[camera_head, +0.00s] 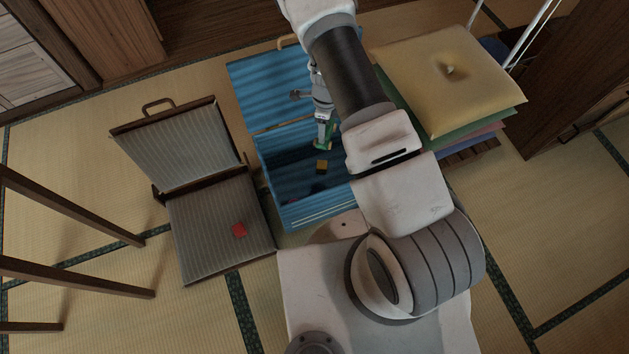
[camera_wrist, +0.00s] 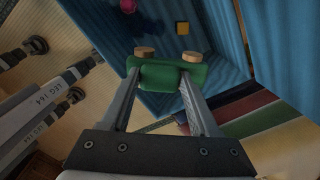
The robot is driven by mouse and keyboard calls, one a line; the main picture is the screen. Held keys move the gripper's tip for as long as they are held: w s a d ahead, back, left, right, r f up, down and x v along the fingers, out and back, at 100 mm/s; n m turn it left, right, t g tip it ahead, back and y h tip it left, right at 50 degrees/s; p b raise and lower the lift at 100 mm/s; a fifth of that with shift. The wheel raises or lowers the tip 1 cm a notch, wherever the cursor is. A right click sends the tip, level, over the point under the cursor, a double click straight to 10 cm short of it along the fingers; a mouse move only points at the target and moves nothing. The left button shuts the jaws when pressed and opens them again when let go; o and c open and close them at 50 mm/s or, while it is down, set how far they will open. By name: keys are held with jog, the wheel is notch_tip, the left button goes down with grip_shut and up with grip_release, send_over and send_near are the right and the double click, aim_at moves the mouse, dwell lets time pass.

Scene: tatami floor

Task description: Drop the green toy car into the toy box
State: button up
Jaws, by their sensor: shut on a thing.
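The green toy car (camera_wrist: 160,76) has tan wheels and is gripped between the two fingers of my gripper (camera_wrist: 165,85). In the head view the car (camera_head: 322,142) shows as a small green shape at my gripper, over the opening of the blue toy box (camera_head: 270,186). The toy box is open, with its blue lid (camera_head: 268,88) raised at the back. In the wrist view the blue inside of the box (camera_wrist: 212,42) lies beyond the car. A yellow block (camera_head: 322,166) lies inside the box. My arm hides the right part of the box.
An open grey-lined suitcase (camera_head: 205,262) with a small red object (camera_head: 239,230) inside stands left of the box. A stack of cushions (camera_head: 440,75) is at the right. Wooden legs (camera_head: 70,212) stand at the far left. In the wrist view, a pink object (camera_wrist: 128,6) shows in the box.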

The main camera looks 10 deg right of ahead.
jog(key=shift+f+b, duration=2.15)
jog(key=shift+f, duration=1.05)
jog(key=o, duration=1.5)
jog(key=shift+r, duration=0.15)
notch_tip(320, 180, up, 17)
jog(key=p, duration=0.6)
jog(key=shift+r, duration=0.15)
jog(key=shift+r, duration=0.1)
